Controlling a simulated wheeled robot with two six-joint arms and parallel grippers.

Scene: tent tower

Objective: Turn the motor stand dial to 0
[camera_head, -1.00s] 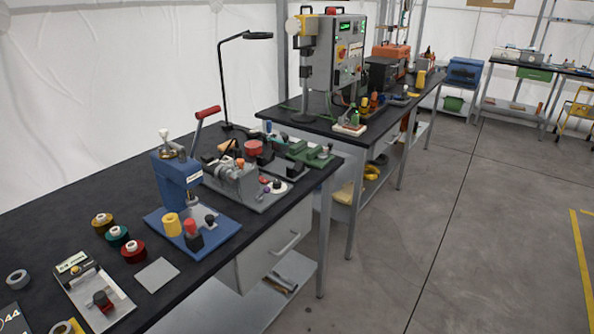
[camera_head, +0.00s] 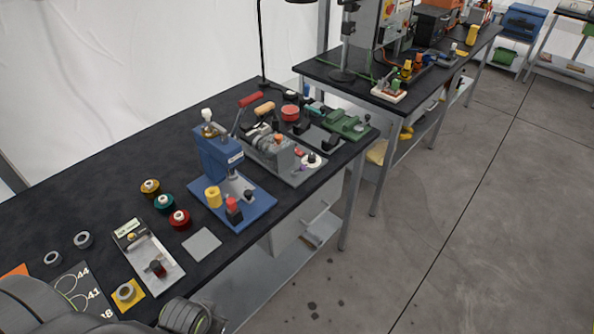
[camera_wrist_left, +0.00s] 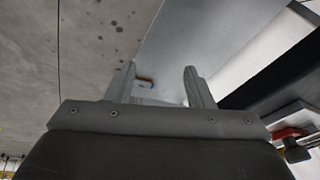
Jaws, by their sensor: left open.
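The motor stand (camera_head: 268,148) is a grey machine on the black workbench, behind the blue press. A white round disc with a dark knob (camera_head: 311,159) sits on its right end and looks like the dial. Its marks are too small to read. My left gripper (camera_wrist_left: 159,78) shows in the left wrist view with its two fingers apart and nothing between them. Beyond the fingers are the floor and a grey surface, with no dial in that view. In the head view my left arm enters at the bottom left, far from the motor stand. My right gripper is not visible.
The blue press (camera_head: 222,160) stands in front of the motor stand. A green vise (camera_head: 347,124) is beyond it. Wire spools (camera_head: 164,203), a grey plate (camera_head: 202,243) and a small tester (camera_head: 147,258) lie nearer. A lamp pole (camera_head: 262,50) rises behind. Floor at the right is clear.

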